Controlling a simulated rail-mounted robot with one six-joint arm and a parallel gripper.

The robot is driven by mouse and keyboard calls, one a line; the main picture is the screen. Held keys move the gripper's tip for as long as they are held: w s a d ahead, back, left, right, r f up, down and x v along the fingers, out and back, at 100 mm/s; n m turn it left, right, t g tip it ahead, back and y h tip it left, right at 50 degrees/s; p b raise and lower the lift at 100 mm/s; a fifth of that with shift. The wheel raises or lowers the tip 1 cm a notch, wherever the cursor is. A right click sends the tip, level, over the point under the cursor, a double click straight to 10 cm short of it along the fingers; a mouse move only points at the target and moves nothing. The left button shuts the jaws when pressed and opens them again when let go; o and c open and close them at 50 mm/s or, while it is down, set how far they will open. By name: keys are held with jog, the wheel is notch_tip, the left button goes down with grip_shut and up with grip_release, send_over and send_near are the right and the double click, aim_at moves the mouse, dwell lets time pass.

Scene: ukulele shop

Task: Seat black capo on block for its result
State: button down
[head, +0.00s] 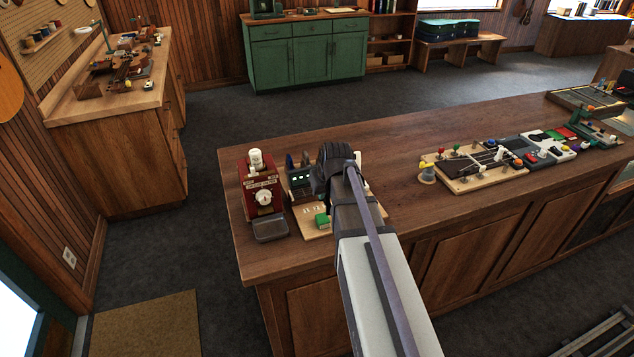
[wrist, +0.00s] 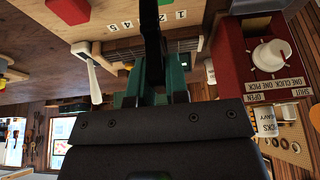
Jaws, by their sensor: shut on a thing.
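My gripper (wrist: 154,78) has dark green fingers, which are closed on a narrow black piece, apparently the black capo (wrist: 151,35). The capo stretches away from the fingers across a pale board (wrist: 205,18) marked with numbers. Whether it touches anything there I cannot tell. In the head view my gripper (head: 336,165) is over the counter's left part and hides the capo. A ribbed brown block (wrist: 122,46) lies beside the capo in the wrist view; I cannot tell whether it is the task's block. A green block (head: 322,220) sits on the pale board's front.
A red machine (head: 262,190) with a white knob stands left of the board, with a grey tray (head: 270,230) before it. A dark panel (head: 299,178) stands behind the board. A fretboard fixture (head: 475,165) lies farther right. Bare counter (head: 398,190) lies between.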

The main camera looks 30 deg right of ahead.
aim_at(326, 200)
jog(key=shift+w+a+f+b, duration=0.1)
jog(key=shift+a+f+b, duration=0.3)
jog(key=shift+a, duration=0.05)
notch_tip(326, 200, down, 5)
jog(key=b, duration=0.5)
jog(key=shift+d, duration=0.15)
jog(key=shift+f+b, duration=0.65)
dwell(0.4)
jog(key=c, duration=1.4)
grip_release()
jog(key=p+v, duration=1)
jog(key=v, duration=0.1)
jog(key=shift+r, duration=0.2)
jog(key=shift+f, duration=0.1)
